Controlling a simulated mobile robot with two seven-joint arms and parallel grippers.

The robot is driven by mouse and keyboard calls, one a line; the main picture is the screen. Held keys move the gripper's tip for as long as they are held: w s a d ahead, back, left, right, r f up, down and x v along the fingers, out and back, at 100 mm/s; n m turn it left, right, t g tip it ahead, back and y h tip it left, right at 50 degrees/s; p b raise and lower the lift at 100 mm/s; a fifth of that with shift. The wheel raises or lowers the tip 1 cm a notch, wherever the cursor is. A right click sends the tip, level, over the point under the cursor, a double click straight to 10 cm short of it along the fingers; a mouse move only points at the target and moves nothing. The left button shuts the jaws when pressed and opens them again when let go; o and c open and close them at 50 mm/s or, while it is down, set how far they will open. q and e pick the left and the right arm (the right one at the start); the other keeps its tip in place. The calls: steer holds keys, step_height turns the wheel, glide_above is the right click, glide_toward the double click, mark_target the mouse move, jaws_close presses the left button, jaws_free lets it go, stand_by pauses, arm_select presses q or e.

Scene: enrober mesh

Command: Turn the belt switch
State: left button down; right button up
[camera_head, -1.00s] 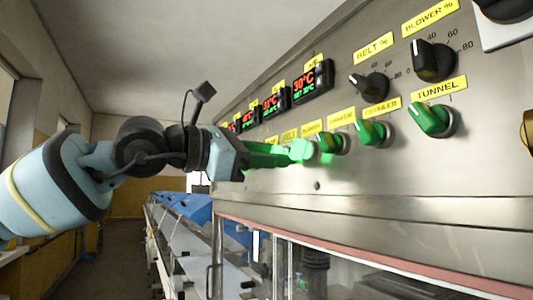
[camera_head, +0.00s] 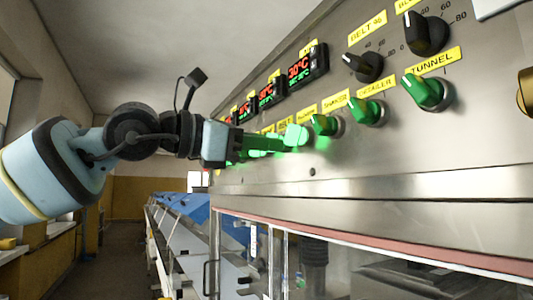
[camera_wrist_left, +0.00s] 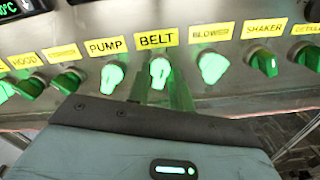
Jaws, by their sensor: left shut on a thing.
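The belt switch (camera_wrist_left: 159,72) is a bright green-lit knob below the yellow BELT label (camera_wrist_left: 157,38) in the left wrist view. My left gripper (camera_wrist_left: 160,88) has one finger on each side of it and is shut on it. In the head view my left gripper (camera_head: 268,143) reaches in from the left to the steel panel, and its fingers hide the belt switch. The knob's exact angle is hard to read in the green glow. My right gripper is not in view.
The pump switch (camera_wrist_left: 112,77) and blower switch (camera_wrist_left: 213,67) flank the fingers closely. The shaker (camera_head: 324,124), detailer (camera_head: 367,110) and tunnel (camera_head: 428,92) switches continue rightward. Red temperature displays (camera_head: 307,67) and a belt % dial (camera_head: 362,66) sit above. A glass-fronted section lies below.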

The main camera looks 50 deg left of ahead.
arm_select(q)
steer(key=shift+n+b, duration=3.5)
steer(key=shift+n, duration=1.4)
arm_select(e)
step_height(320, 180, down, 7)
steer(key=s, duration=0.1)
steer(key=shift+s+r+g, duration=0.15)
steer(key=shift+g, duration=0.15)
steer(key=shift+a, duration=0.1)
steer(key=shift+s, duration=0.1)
arm_select(q)
steer(key=c, duration=1.5)
jaws_free()
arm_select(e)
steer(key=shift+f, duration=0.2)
arm_select(q)
steer(key=b+v, duration=0.1)
steer(key=v, duration=0.6)
steer(key=shift+s+a, duration=0.1)
steer(key=shift+s, duration=0.3)
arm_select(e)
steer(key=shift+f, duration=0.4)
